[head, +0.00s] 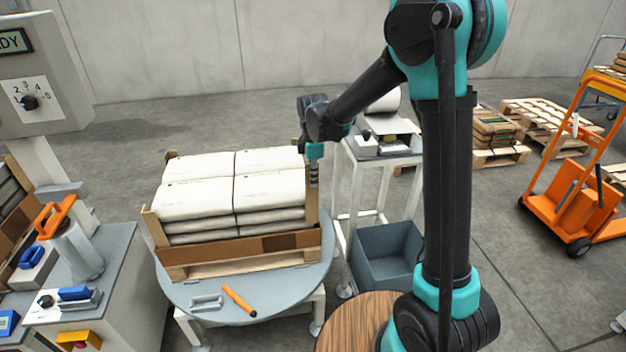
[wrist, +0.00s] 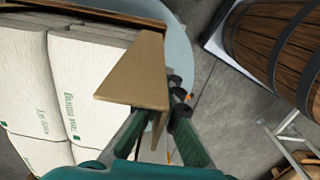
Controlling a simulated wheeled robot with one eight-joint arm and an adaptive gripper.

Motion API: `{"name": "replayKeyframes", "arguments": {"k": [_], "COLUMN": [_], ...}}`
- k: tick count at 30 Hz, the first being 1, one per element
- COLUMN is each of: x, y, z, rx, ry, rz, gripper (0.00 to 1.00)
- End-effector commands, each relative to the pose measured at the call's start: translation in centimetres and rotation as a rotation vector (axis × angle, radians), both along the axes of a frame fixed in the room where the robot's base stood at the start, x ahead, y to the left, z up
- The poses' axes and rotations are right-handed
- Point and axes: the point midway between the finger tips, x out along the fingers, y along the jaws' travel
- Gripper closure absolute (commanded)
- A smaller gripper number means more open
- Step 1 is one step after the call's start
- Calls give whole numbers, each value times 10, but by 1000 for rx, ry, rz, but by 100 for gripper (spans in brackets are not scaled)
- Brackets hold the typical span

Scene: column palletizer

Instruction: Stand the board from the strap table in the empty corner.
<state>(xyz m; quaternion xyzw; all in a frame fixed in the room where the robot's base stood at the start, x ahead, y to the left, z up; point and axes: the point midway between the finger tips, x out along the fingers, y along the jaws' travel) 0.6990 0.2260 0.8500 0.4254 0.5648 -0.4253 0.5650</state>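The tan board (wrist: 138,78) is between my gripper's fingers and fills the middle of the wrist view. In the head view the board (head: 312,200) is upright along the right side of the white sacks (head: 236,185), near the front right corner. My gripper (head: 314,178) is above it; in the wrist view its fingers (wrist: 165,120) are close on both sides of the board's narrow edge. The left fingertip is hidden by the board. Other tan boards stand at the front left (head: 154,228) and back left corners. I cannot tell whether the held board touches the sacks or the pallet.
The sacks stand in a low cardboard tray (head: 205,256) on a round grey table (head: 190,293), with an orange marker-like tool (head: 239,300) in front. A grey bin (head: 384,255) and a white-legged stand (head: 345,215) are close on the right. A grey console is at left.

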Motion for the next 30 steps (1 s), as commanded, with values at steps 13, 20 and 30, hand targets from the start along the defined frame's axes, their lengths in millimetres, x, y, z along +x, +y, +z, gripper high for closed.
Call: {"name": "replayKeyframes", "arguments": {"k": [13,20,30], "x": [0,0,0], "y": [0,0,0], "z": [-11,-18,-27], "rx": [0,0,0], "ry": [0,0,0], "rz": [0,0,0], "gripper": [100,100,100]}}
